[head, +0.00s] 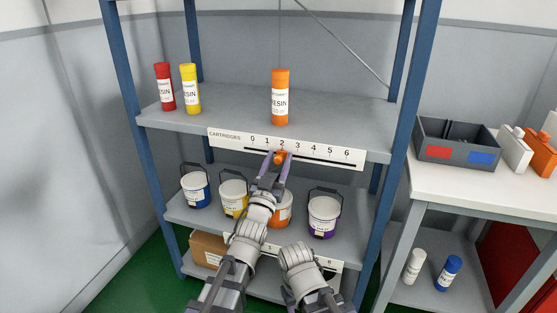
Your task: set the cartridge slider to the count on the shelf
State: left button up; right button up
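The cartridge slider has an orange knob (281,156) on a white scale plate (347,158) along the front edge of the upper shelf, numbered 0 to 6. The knob sits at about the 2 mark. On that shelf stand three upright cartridges: a red one (164,87), a yellow one (189,88) and an orange one (280,97). My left gripper (279,159) is at the slider, its fingers apart on either side of the knob. Contact with the knob is not clear. My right arm is low in front of the rack; its fingers do not show.
The shelf (340,111) below holds a white-blue bucket (196,189), a yellow one (233,197), an orange one (281,211) and a purple one (324,215). A cardboard box (208,249) sits lower left. A table (440,182) at right holds a grey bin (455,141) and bottles.

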pick_arm(q)
grip_shut()
dwell(1.2)
